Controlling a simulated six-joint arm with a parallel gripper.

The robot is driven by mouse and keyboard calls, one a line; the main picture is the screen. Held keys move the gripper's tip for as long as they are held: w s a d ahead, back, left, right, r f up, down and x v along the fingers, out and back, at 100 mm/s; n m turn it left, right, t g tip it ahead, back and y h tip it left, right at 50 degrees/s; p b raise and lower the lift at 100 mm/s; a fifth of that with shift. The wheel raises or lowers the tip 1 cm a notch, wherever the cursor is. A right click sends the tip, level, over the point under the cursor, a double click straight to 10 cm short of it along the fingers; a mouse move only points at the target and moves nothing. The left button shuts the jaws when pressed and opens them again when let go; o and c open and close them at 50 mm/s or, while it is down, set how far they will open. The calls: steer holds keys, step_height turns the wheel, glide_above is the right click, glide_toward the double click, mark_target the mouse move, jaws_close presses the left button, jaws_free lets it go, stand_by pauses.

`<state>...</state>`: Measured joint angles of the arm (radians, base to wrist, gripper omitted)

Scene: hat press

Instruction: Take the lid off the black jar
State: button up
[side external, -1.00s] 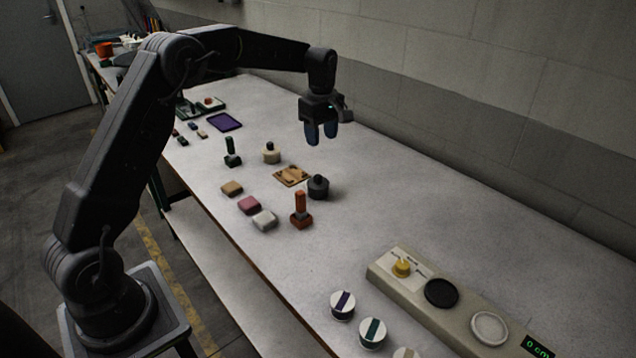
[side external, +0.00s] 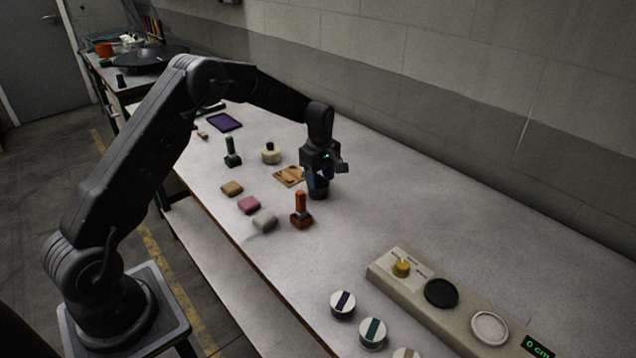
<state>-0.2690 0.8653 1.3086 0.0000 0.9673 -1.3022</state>
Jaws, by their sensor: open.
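The black jar (side external: 318,192) stands upright on the white table, right of the small wooden board. The fingers are open. The lid and its knob are hidden behind the fingers and gripper body. I cannot tell whether the fingers touch the lid.
An orange-handled stamp (side external: 301,211) stands close in front of the jar. The wooden board (side external: 289,176) and a cream jar (side external: 270,154) are to the left. Pink (side external: 248,205) and white (side external: 264,222) blocks lie nearer the front edge. The table right of the jar is clear.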

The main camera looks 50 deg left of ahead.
steer(key=shift+c, duration=0.4)
jaws_close()
steer(key=shift+r, duration=0.1)
